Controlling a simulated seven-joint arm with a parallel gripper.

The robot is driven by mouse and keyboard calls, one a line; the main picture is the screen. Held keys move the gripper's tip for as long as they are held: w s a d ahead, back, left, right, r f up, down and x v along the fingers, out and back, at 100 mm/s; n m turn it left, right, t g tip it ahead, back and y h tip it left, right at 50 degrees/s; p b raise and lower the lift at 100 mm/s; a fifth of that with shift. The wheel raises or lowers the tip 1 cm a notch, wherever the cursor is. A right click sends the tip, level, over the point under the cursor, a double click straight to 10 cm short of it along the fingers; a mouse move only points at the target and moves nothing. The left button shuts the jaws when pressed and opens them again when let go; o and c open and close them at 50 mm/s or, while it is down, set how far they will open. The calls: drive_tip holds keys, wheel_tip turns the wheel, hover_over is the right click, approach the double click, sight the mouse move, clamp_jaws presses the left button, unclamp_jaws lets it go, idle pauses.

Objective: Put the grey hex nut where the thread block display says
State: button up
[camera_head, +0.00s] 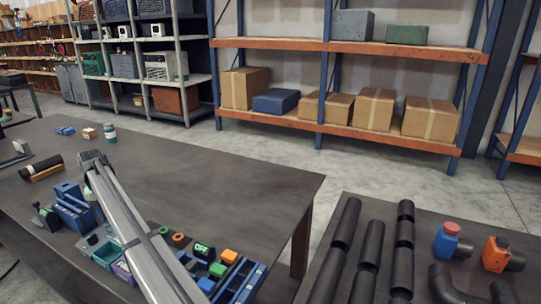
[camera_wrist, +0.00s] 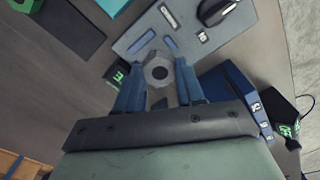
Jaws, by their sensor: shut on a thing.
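In the wrist view, the grey hex nut (camera_wrist: 163,84) is between the blue-grey fingertips of my gripper (camera_wrist: 158,72), which is shut on it. Its dark round hole faces the camera. Beneath it is a grey plate (camera_wrist: 130,44) with several slots and a small grey post (camera_wrist: 167,16) near the top edge. A small display with green characters (camera_wrist: 118,73) is left of the nut, partly covered by a finger. Another green display (camera_wrist: 287,130) is at the right. I cannot read either, nor tell which is the thread block's. In the head view, my arm hides the nut.
In the head view, blue blocks (camera_head: 72,211) stand left of my arm. Black pipes (camera_head: 368,262) lie on another table.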

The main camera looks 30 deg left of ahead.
drive_tip(key=s+d+r, duration=0.4)
drive_tip(key=s+d, duration=0.5)
drive_tip(key=d, duration=0.2)
drive_tip(key=shift+s+d, duration=0.15)
drive_tip(key=shift+s, duration=0.2)
drive_tip(key=shift+f, duration=0.1)
idle(0.4)
drive_tip(key=shift+f, duration=1.95)
drive_tip(key=shift+f, duration=0.65)
drive_tip(key=shift+f, duration=0.2)
